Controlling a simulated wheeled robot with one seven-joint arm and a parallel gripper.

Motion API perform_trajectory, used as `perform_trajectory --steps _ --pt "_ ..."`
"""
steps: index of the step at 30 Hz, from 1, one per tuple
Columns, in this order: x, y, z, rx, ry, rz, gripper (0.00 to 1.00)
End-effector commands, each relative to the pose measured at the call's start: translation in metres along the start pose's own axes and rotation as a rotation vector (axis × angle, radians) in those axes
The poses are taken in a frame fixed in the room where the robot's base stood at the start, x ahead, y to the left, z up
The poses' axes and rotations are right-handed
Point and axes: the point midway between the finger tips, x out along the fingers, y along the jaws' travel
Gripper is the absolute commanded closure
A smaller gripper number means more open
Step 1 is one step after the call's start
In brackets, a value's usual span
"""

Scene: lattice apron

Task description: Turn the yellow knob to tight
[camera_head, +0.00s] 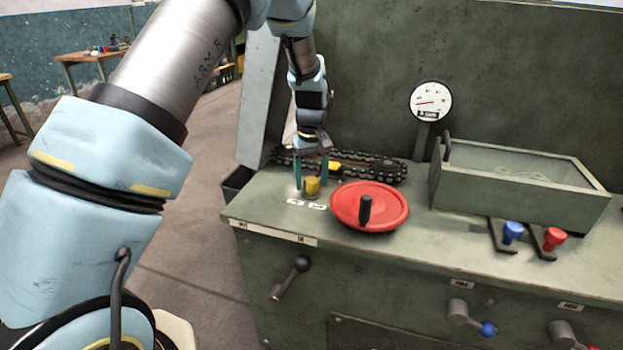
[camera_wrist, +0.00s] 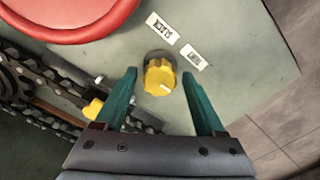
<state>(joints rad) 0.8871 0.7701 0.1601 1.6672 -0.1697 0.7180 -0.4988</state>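The yellow knob (camera_head: 312,187) stands on the bench top near its left front corner, just left of the red wheel. In the wrist view the knob (camera_wrist: 160,77) is ribbed, with a pale mark on its face, on a dark round base. Two white labels (camera_wrist: 177,40) lie beside it; I cannot read them surely. My gripper (camera_head: 311,172) points down over the knob with teal fingers spread. In the wrist view the fingers (camera_wrist: 161,85) are on either side of the knob, with gaps to both. The gripper is open and empty.
A red handwheel (camera_head: 369,207) with a black handle is close to the knob's right. A chain (camera_head: 375,168) and a second yellow piece (camera_wrist: 94,109) lie behind. A metal tray (camera_head: 515,190), blue lever (camera_head: 513,230) and red lever (camera_head: 554,237) are farther right.

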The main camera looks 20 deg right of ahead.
Motion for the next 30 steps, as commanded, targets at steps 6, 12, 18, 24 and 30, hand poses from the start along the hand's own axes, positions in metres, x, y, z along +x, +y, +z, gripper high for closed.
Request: perform_trajectory --steps 6,12,18,24,30 --pt "0.0 0.0 0.0 0.001 0.0 0.0 0.19" --pt "-0.005 0.001 0.0 0.001 0.001 0.001 0.19" --pt "-0.037 0.001 -0.001 0.0 0.004 0.004 0.19" --pt "-0.076 0.0 -0.001 0.001 0.003 0.002 0.19" --pt "-0.101 0.0 0.0 0.001 0.001 0.001 0.19"
